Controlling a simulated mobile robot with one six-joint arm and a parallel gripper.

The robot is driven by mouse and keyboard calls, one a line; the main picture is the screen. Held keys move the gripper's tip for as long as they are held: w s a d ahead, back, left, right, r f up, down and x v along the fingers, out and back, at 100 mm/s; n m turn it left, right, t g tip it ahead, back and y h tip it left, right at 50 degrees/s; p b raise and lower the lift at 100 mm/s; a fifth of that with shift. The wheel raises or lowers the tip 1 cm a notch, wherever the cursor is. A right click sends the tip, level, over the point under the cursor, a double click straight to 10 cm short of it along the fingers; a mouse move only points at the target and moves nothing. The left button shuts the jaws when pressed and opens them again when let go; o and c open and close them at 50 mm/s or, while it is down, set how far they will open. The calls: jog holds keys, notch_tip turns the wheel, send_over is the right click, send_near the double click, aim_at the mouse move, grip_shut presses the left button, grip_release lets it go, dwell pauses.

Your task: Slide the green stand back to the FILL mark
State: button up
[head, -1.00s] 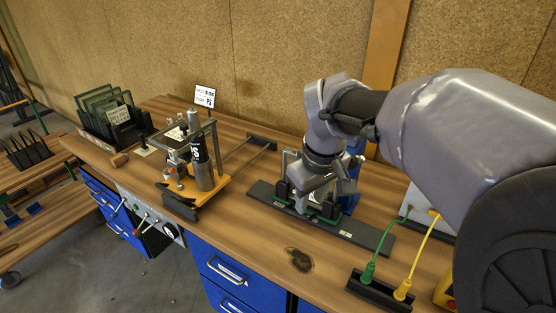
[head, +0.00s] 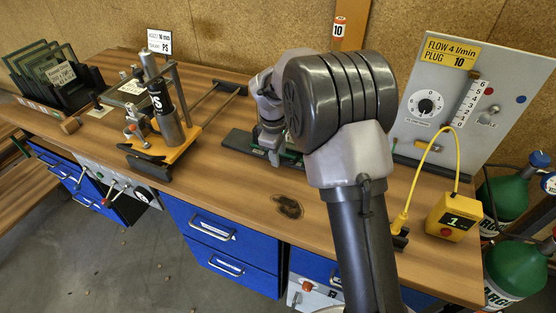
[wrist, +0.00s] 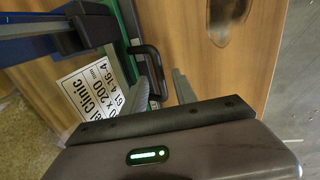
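The green stand (wrist: 129,38) shows in the wrist view as a green strip with a black handle (wrist: 152,62) and a white printed label (wrist: 92,88) beside it. In the head view only a little green (head: 291,154) shows, and my arm hides most of the stand. In the head view the gripper (head: 273,155) is low over the dark track (head: 239,142). I cannot make out a FILL mark.
An orange-based fixture (head: 183,143) with a black cylinder (head: 162,104) stands to the left. A rack of dark panes (head: 50,75) is at far left. A grey flow panel (head: 455,95), a yellow box (head: 454,217) and green gas bottles (head: 505,195) are on the right.

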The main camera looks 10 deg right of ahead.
jog(key=shift+f, duration=0.4)
grip_shut()
dwell(1.2)
